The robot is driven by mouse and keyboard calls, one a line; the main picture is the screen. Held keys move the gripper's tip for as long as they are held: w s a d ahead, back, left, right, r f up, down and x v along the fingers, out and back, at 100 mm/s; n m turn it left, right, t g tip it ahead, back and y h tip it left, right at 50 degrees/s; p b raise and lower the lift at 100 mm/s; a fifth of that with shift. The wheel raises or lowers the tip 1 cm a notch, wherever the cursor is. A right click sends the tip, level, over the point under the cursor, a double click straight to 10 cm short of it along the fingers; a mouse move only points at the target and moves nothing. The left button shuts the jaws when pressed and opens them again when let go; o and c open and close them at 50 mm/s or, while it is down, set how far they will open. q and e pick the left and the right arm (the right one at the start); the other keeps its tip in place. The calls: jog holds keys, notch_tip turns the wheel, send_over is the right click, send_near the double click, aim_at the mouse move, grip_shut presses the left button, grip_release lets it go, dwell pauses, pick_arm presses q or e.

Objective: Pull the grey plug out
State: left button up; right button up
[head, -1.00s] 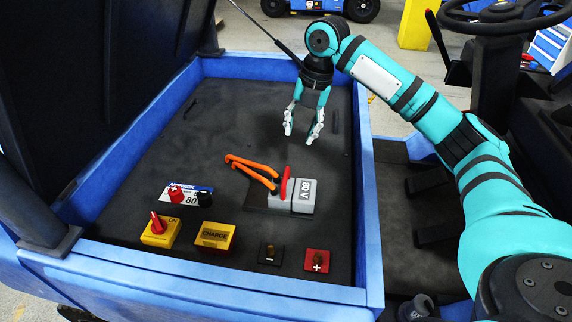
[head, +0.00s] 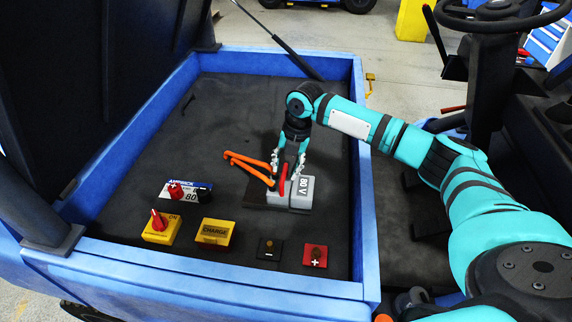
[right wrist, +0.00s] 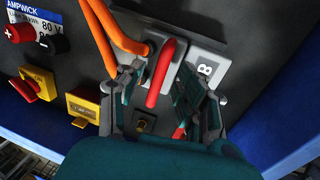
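The grey plug (head: 280,198) is a small grey block with orange cables (head: 250,168) at its far left side and a red handle (head: 283,180) standing up from it. My right gripper (head: 287,168) is open and points down over the plug. In the right wrist view its fingers (right wrist: 162,80) lie on either side of the red handle (right wrist: 158,85), with gaps showing. The fingers partly hide the plug there. My left gripper is not in view.
A yellow switch block with a red knob (head: 161,228), a yellow CHARGE box (head: 215,233), and black (head: 269,250) and red (head: 316,256) terminals lie nearer. A label plate (head: 186,190) is at left. Blue walls (head: 220,273) surround the dark floor.

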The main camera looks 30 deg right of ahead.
aim_at(271, 180)
grip_shut()
dwell(0.3)
jog(key=w+a, duration=0.2)
jog(key=a, duration=0.1)
jog(key=shift+w+a+r, duration=0.1)
jog(key=shift+w, duration=0.15)
jog(key=shift+w+a, duration=0.2)
jog(key=shift+a, duration=0.05)
grip_release()
jog(key=shift+s+d, duration=0.1)
